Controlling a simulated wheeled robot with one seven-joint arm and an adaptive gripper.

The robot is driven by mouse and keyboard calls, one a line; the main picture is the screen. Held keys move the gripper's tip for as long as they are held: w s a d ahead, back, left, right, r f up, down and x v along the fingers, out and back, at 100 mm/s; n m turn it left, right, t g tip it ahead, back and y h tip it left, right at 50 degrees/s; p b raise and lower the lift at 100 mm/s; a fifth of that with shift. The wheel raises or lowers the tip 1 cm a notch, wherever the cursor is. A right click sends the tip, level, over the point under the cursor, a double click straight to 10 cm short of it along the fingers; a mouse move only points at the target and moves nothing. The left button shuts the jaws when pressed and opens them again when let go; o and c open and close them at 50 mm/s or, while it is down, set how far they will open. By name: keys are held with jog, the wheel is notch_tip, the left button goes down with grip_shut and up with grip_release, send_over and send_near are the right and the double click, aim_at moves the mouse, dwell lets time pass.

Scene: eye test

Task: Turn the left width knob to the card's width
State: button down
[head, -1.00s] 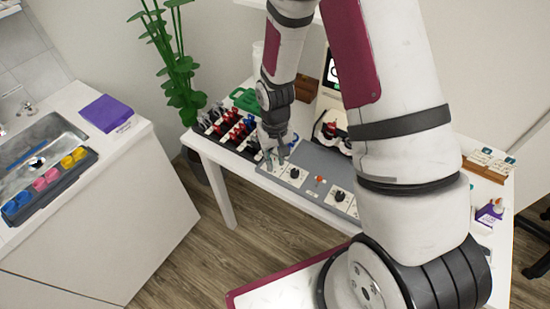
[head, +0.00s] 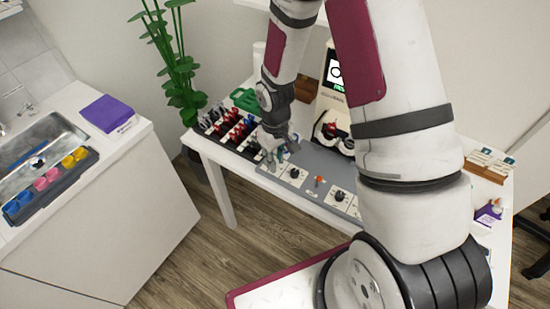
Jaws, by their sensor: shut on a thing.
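A grey panel (head: 318,166) lies on the white table, with white plates carrying dark knobs. One dark knob (head: 294,173) and another dark knob (head: 340,196) are in plain view to the right of my gripper. My gripper (head: 273,153) points down at the panel's left end, its fingers shut on what appears to be the left width knob. That knob is hidden by the fingers, so its pointer and setting cannot be read. Small cards (head: 492,160) stand in a wooden holder at the table's right; their markings are too small to read.
A rack of red and dark items (head: 232,131) stands left of the panel. Behind it is a green object (head: 246,99). A device with a lit screen (head: 336,72) stands at the back. An orange-tipped lever (head: 319,181) sits between the visible knobs. My arm covers the panel's right side.

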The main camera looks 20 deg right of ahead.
jog(key=c, duration=1.7)
grip_release()
jog(key=shift+r, duration=0.1)
notch_tip(320, 180, up, 12)
jog(key=shift+f, duration=0.1)
jog(key=s+r+m+t, duration=0.1)
jog(key=s+r, duration=0.3)
jog(key=r, duration=0.4)
jog(key=s+r+m+t, duration=0.1)
jog(key=s+r, duration=0.2)
jog(key=r, duration=0.6)
jog(key=s+r+t, duration=0.1)
jog(key=s+r, duration=0.1)
jog(key=s, duration=0.2)
jog(key=s+r+m+t, duration=0.1)
jog(key=s+r, duration=0.1)
jog(key=s, duration=0.2)
jog(key=s+r+t, duration=0.1)
jog(key=s+r, duration=0.2)
jog(key=s, duration=0.1)
jog(key=shift+s+m, duration=0.3)
